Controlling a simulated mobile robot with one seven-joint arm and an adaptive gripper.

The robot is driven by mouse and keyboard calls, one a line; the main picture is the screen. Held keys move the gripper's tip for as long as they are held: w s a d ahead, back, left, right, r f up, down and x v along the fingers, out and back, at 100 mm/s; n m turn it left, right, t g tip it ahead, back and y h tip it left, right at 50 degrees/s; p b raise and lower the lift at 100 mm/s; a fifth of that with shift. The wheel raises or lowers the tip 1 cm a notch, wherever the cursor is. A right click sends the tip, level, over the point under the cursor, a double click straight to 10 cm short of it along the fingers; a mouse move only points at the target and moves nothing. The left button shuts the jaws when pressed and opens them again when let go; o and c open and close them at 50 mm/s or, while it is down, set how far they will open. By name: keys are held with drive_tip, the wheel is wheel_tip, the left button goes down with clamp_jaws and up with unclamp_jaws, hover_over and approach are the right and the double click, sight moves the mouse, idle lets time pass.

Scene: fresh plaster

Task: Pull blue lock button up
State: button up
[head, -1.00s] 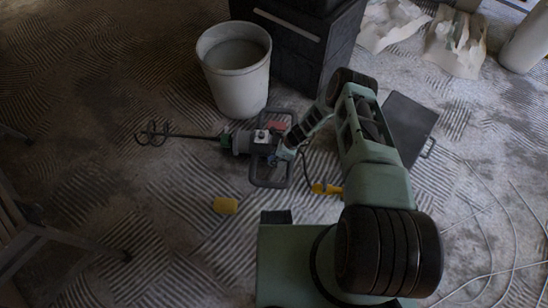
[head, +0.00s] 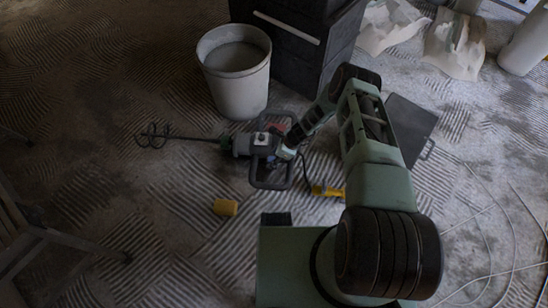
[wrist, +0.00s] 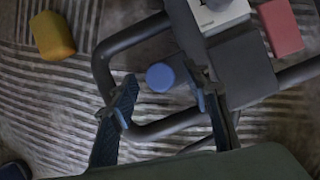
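The mixer (head: 256,144) lies on the floor, its paddle shaft pointing left and its dark handle frame (head: 270,186) at the right end. In the wrist view the round blue lock button (wrist: 160,77) shows between the handle frame and the dark body. My gripper (wrist: 164,108) is open there, one finger left of and below the button, the other to its right, against or close to the dark body. The fingers appear apart from the button. In the head view my gripper (head: 282,155) is at the mixer's handle end, and the button is too small to make out clearly.
A white bucket (head: 235,85) stands behind the mixer, beside a dark cabinet (head: 290,45). A yellow block (head: 225,208) and a yellow tool (head: 326,191) lie on the floor nearby. A red part (wrist: 282,27) shows on the mixer in the wrist view.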

drive_tip(key=shift+r, duration=0.1)
drive_tip(key=v, duration=1.1)
drive_tip(key=shift+r, duration=0.4)
drive_tip(key=shift+d, duration=0.15)
